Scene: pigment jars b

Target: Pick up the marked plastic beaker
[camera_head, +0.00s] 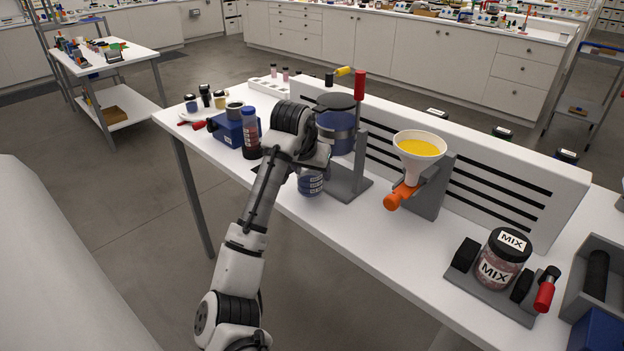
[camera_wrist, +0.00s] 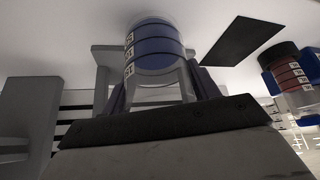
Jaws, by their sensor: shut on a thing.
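The marked plastic beaker (camera_head: 311,185) is clear with blue contents and white labels, and shows just below my gripper (camera_head: 316,162) near the table's front edge. My wrist hides part of the beaker in the head view. I cannot tell whether its base touches the table.
A grey stand with a blue container (camera_head: 337,132) is right behind the beaker. A funnel of yellow powder (camera_head: 419,146) stands to the right, and a MIX jar (camera_head: 502,258) further right. A dark pad (camera_wrist: 243,52) lies beside the beaker.

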